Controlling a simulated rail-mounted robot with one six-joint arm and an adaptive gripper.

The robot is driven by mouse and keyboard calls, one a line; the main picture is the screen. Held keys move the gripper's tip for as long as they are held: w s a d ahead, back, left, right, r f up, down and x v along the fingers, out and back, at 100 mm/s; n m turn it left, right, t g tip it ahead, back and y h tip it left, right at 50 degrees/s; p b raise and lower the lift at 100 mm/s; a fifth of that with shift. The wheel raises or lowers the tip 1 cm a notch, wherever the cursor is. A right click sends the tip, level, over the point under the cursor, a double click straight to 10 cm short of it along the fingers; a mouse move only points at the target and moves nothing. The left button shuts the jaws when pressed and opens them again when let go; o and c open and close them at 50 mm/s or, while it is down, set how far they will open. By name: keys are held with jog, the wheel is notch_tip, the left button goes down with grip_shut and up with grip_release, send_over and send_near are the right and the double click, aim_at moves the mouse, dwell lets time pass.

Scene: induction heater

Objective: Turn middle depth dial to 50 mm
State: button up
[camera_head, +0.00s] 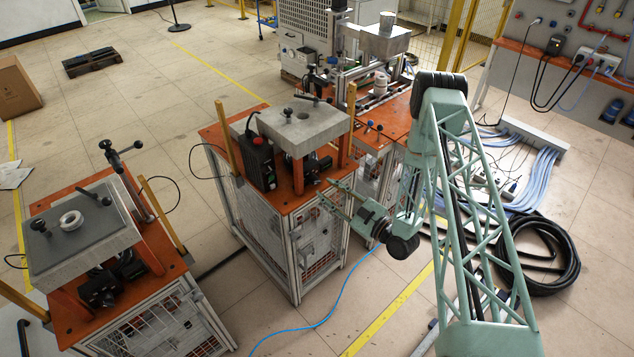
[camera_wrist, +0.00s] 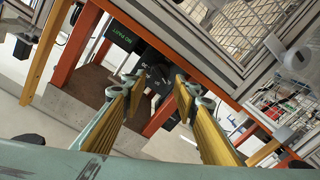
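The middle station (camera_head: 270,205) is a caged cabinet with an orange top and a grey slab (camera_head: 305,127) on posts. A dark mechanism (camera_head: 318,163) sits under the slab, facing my gripper. In the wrist view, dark parts (camera_wrist: 158,76) show beyond and between my fingertips. The depth dial and its scale cannot be made out clearly in either view. My gripper (camera_head: 326,194) is at the front right side of the middle station, near the orange top's edge. In the wrist view my gripper (camera_wrist: 157,88) is open, its yellow-padded fingers apart with nothing visibly held.
A black control box (camera_head: 257,162) with a red button stands on the middle station; its display (camera_wrist: 120,34) reads "NO PART". Yellow posts (camera_head: 226,138) flank the slab. A similar station (camera_head: 85,235) stands at left. Blue hose and black cable coils (camera_head: 540,255) lie on the floor.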

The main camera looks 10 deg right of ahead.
aim_at(318, 182)
jog(key=shift+p+x, duration=0.35)
jog(key=shift+x, duration=2.75)
jog(key=shift+c, duration=0.4)
jog(key=c, duration=0.5)
